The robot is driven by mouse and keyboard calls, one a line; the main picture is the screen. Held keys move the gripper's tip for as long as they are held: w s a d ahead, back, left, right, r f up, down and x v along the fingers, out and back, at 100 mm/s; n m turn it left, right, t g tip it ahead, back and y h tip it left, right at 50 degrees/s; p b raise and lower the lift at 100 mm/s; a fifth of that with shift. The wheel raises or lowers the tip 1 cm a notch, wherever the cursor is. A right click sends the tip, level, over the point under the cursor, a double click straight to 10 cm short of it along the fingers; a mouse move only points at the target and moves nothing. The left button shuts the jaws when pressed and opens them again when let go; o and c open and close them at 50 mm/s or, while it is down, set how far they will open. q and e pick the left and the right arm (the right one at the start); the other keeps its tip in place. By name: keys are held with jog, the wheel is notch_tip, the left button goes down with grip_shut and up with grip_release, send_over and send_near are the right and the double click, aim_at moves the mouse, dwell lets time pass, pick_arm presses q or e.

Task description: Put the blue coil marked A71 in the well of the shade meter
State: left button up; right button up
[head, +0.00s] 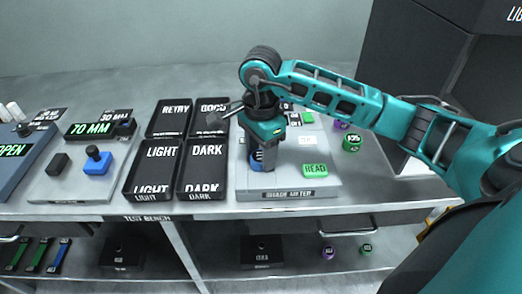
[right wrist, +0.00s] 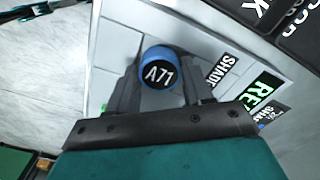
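The blue coil marked A71 (right wrist: 158,75) sits between the two fingers of my right gripper, its black label facing the wrist camera. The fingers of my right gripper (head: 262,163) lie against both its sides. In the head view only a small blue part of the coil (head: 257,157) shows beside the fingers. The gripper points down over the light grey shade meter (head: 310,192), left of its green button (head: 315,170). The well is hidden under the coil and gripper, so I cannot tell how deep the coil sits. My left gripper is not in view.
Black trays marked LIGHT (head: 153,190) and DARK (head: 205,188) stand left of the meter, with RETRY (head: 170,118) and GOOD trays behind. A green coil (head: 352,142) and a purple coil stand to the right. A 70 MM device (head: 60,180) is farther left.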

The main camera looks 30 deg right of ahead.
aim_at(260, 155)
jog(key=o, duration=0.4)
jog(key=shift+c, duration=0.2)
jog(key=shift+r, duration=0.2)
notch_tip(260, 155, up, 6)
jog(key=p, duration=0.3)
jog(key=shift+f, duration=0.1)
notch_tip(260, 155, up, 6)
